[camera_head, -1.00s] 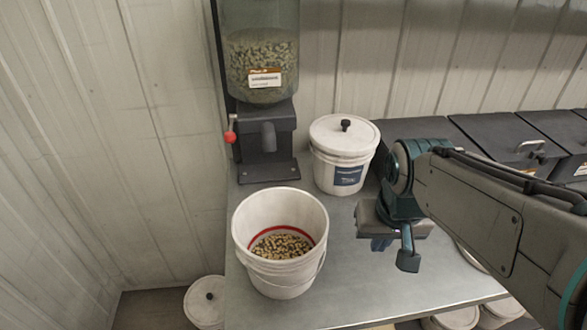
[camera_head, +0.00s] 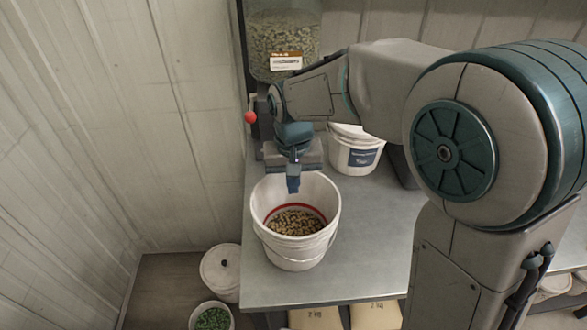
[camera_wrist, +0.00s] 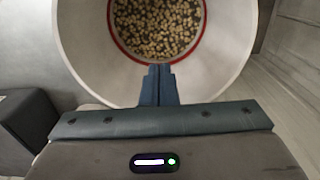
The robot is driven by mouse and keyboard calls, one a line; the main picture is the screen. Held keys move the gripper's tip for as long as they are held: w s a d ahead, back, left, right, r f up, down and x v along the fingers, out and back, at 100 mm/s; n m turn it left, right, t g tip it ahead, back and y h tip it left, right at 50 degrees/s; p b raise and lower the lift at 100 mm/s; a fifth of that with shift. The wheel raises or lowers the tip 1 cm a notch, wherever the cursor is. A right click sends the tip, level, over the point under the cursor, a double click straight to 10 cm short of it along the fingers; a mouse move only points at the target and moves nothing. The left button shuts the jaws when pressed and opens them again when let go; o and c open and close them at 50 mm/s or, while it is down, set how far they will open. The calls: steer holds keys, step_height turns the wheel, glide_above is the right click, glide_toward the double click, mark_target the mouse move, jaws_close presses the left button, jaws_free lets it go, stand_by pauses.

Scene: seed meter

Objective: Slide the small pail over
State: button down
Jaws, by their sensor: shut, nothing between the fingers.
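The small white pail (camera_head: 290,254) stands upright and open on the metal table, near its left edge. Seeds (camera_head: 296,222) and a red ring show inside it. My gripper (camera_head: 293,184) is shut and empty, pointing down at the pail's far rim. In the wrist view the closed fingers (camera_wrist: 160,82) overlap the near part of the pail's rim and wall (camera_wrist: 85,45). I cannot tell whether they touch it.
Behind my arm stands the seed dispenser (camera_head: 283,45) with a red-knobbed lever (camera_head: 250,117). A lidded white bucket (camera_head: 352,157) is at the back right. The table (camera_head: 370,240) is clear right of the pail. A lidded bucket (camera_head: 222,270) and a green-filled pail (camera_head: 211,318) are below, left.

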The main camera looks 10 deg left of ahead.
steer(key=w+a+f+p, duration=0.1)
steer(key=w+f+p, duration=0.1)
steer(key=w+f, duration=0.2)
steer(key=shift+f, duration=0.5)
